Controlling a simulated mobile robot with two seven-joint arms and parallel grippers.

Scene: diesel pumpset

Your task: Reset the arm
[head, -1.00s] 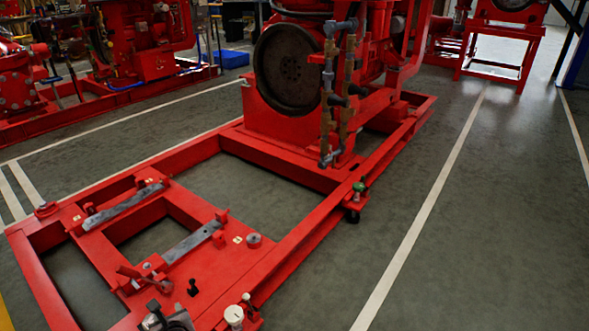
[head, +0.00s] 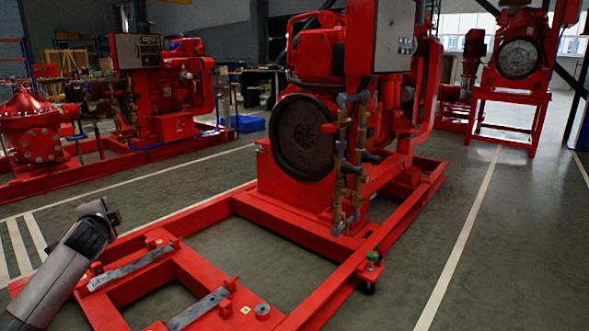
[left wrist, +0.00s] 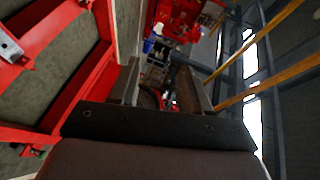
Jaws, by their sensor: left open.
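My left arm (head: 70,262) rises into the head view from the lower left, with its bend in front of the red base frame's left corner. The red base frame also shows at the left of the left wrist view (left wrist: 75,85), beside the gripper. My right arm and gripper are in neither view.
The red pumpset engine (head: 330,140), with a large dark flywheel (head: 301,137), stands on the red base frame (head: 318,300). More red pumpsets stand behind left (head: 165,95) and far right (head: 518,55). Grey floor (head: 520,250) at the right is clear.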

